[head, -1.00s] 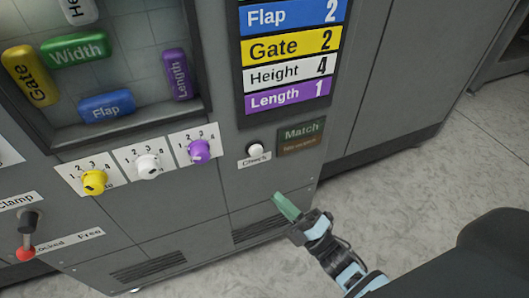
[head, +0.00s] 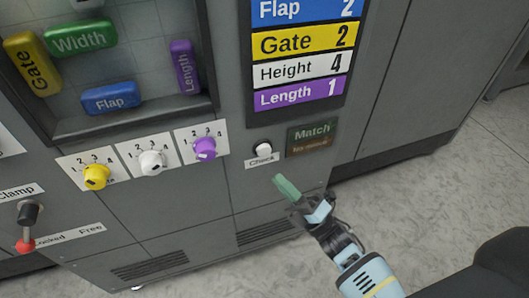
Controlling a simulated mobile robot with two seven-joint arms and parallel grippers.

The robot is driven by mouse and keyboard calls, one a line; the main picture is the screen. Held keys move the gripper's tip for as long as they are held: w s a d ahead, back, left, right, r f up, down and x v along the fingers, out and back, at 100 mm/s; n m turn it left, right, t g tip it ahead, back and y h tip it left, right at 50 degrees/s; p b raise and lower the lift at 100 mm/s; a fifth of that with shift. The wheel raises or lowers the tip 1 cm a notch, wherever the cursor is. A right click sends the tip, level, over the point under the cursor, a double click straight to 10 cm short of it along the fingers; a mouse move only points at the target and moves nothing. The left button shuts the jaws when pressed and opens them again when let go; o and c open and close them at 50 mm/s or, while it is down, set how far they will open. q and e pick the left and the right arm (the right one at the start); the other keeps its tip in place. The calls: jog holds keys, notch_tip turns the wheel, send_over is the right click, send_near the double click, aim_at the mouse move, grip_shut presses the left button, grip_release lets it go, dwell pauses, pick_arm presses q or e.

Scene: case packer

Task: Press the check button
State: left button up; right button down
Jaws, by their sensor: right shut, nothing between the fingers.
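The check button (head: 264,148) is a small round white knob on the grey machine front, with a "Check" label (head: 262,160) just below it. My right gripper (head: 284,184) comes in from the lower right. It is shut and empty, with greenish fingertips pointing up and left. The fingertips appear a little below and right of the button and apart from it. The gap in depth to the panel is hard to tell. My left gripper is not in view.
A Match indicator panel (head: 311,138) sits right of the button. Yellow (head: 96,177), white (head: 152,163) and purple (head: 205,149) dials are to the left. A red-tipped clamp lever (head: 26,244) is lower left. A display of coloured rows (head: 300,43) is above. Open floor lies right.

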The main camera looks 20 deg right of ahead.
aim_at(264, 150)
jog(key=w+b, duration=0.2)
jog(key=w, duration=0.4)
jog(key=shift+b, duration=0.3)
jog(key=shift+a, duration=0.1)
dwell(0.6)
dwell(0.8)
jog(key=shift+w, duration=0.15)
jog(key=shift+w+b, duration=0.3)
jog(key=shift+b, duration=0.05)
dwell(0.4)
